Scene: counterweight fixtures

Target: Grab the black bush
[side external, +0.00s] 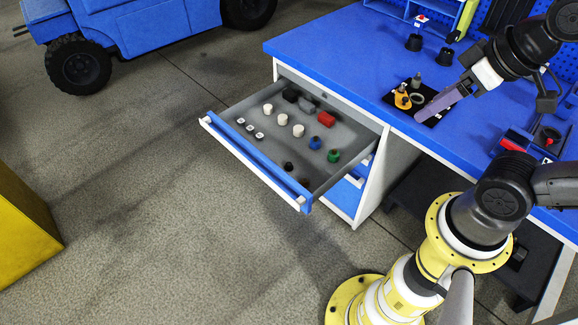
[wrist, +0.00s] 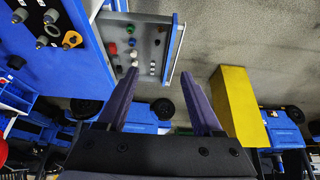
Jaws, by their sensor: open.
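Small black cylindrical parts show in the side external view, and I cannot tell for sure which is the black bush. Two small dark parts, one at the front right of the open drawer (side external: 304,182) and one just behind it (side external: 288,166), stand apart. My gripper (side external: 424,113) is above the bench near a black plate (side external: 432,119). In the wrist view its purple fingers (wrist: 160,73) are apart with nothing between them.
The open drawer (side external: 231,144) holds white, red, blue, green and black parts. An orange part (side external: 402,97) and a grey ring (side external: 417,99) lie on the plate. The bench's left part is clear.

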